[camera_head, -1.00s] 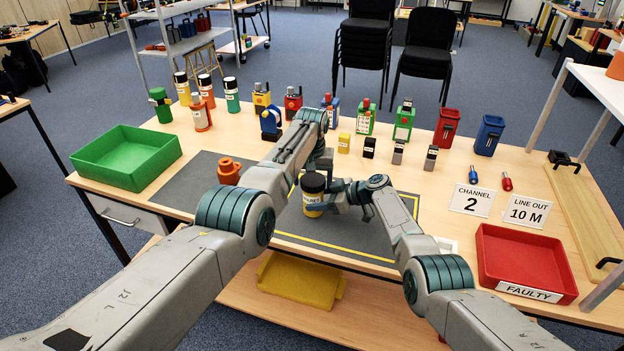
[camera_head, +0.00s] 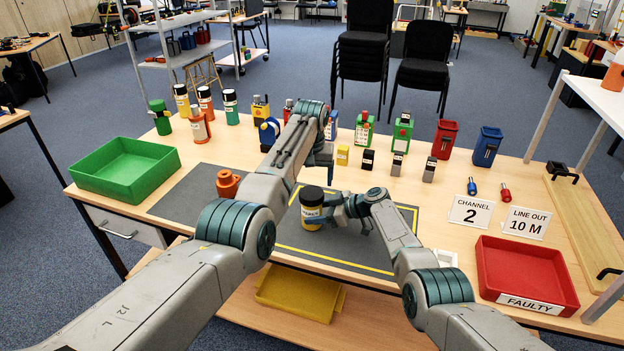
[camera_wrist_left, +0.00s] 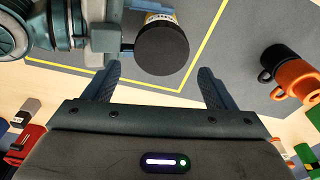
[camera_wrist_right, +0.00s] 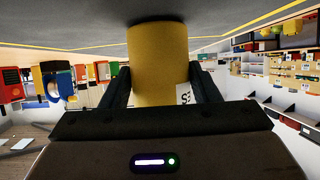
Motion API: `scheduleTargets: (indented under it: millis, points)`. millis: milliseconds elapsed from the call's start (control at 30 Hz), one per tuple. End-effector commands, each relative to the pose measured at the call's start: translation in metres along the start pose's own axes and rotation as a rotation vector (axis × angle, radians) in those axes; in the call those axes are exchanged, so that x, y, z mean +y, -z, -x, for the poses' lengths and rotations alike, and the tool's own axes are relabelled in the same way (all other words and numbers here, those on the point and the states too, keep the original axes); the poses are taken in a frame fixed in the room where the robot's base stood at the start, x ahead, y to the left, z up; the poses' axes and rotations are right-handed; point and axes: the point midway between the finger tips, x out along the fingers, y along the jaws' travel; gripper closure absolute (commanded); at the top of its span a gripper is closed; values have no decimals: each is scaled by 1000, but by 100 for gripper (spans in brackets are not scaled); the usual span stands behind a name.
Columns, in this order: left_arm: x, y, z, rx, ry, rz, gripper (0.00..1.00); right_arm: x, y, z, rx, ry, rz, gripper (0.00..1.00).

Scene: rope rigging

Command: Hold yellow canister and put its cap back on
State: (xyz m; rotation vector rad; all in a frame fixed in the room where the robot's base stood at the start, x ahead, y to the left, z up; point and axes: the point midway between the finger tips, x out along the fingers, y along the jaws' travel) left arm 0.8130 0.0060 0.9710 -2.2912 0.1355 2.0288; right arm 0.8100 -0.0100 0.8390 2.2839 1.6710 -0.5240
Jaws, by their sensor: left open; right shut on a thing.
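The yellow canister (camera_head: 312,213) stands upright over the grey mat, with a white label. Its black cap (camera_head: 312,195) sits on its top and looks level; whether it is fully seated I cannot tell. My right gripper (camera_head: 332,207) is shut around the canister's body from the right; the yellow body (camera_wrist_right: 158,62) fills the jaws in the right wrist view. My left gripper (camera_wrist_left: 156,84) is open and empty above the canister. The cap's round top (camera_wrist_left: 162,48) lies just beyond its fingertips in the left wrist view. In the head view my left arm partly hides that gripper.
A grey mat (camera_head: 185,197) with yellow lines lies under the work. An orange mug (camera_head: 228,184) stands left of the canister. A green tray (camera_head: 125,168) is at the left, a red tray (camera_head: 525,275) at the right. Several bottles and blocks line the back.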

Motion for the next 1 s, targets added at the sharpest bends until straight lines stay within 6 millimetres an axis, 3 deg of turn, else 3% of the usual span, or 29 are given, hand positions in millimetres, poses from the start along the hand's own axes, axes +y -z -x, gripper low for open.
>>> scheduleTargets:
  millis: [367, 1000]
  points:
    - [0, 0, -1, 0, 0, 0, 21, 1, 1, 0, 1, -1, 1, 72]
    - [-1, -3, -26, -1, 1, 0, 21, 0, 1, 0, 1, -1, 1, 72]
